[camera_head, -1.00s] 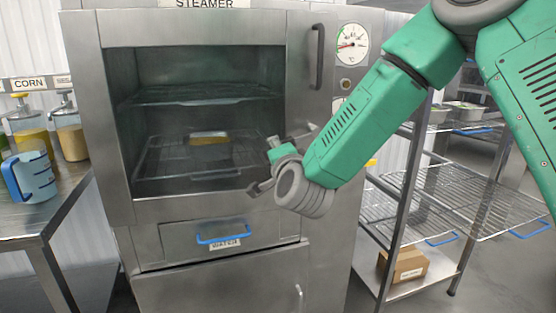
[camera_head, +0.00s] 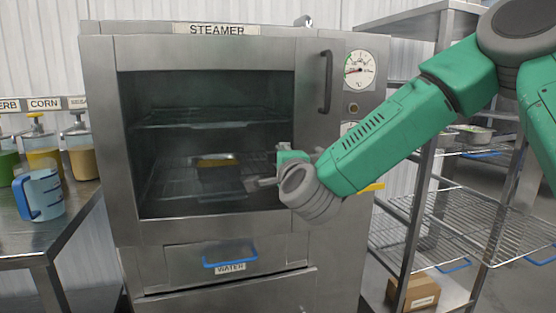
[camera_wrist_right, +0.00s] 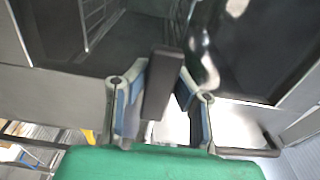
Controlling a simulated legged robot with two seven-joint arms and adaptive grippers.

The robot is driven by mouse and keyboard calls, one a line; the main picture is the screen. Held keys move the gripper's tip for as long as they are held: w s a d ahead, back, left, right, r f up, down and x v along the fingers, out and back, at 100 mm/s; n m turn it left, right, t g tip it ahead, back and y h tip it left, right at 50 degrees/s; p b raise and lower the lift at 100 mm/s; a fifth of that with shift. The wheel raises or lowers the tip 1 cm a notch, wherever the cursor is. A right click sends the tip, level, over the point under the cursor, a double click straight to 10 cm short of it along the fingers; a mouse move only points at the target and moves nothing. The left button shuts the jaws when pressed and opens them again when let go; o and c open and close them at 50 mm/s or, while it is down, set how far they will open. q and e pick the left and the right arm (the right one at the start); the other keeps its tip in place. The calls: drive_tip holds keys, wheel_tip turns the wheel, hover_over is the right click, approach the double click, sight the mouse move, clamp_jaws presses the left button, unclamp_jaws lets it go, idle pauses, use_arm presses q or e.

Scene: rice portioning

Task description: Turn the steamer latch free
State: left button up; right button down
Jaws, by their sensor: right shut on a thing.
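The steamer (camera_head: 210,235) stands in front of me, its lettered sign at the top and its glass door window (camera_head: 165,95) facing me. My right gripper (camera_head: 266,170) is at the lower right of the window. In the right wrist view my right gripper (camera_wrist_right: 164,82) has a finger on each side of a dark upright block, which I take to be the latch (camera_wrist_right: 160,95), and is shut on it. In the head view the latch is hidden behind my gripper and wrist. My left gripper is not in view.
A vertical door handle (camera_head: 326,82) and a round gauge (camera_head: 359,70) are on the steamer's right side. A water drawer (camera_head: 180,258) is below. A blue-handled jug (camera_head: 43,195) stands on the left table. A wire rack (camera_head: 455,222) stands at the right.

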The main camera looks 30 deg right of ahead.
drive_tip(key=shift+d, duration=0.25)
drive_tip(key=c, duration=1.3)
unclamp_jaws()
drive_tip(key=shift+d+r, duration=0.1)
drive_tip(key=shift+s+d, duration=0.1)
drive_tip(key=shift+d, duration=0.15)
drive_tip(key=shift+s+a+f, duration=0.2)
drive_tip(key=shift+s+a, duration=0.1)
drive_tip(key=v, duration=1.1)
drive_tip(key=shift+s+d, duration=0.15)
drive_tip(key=shift+d, duration=0.1)
drive_tip(key=shift+a, duration=0.15)
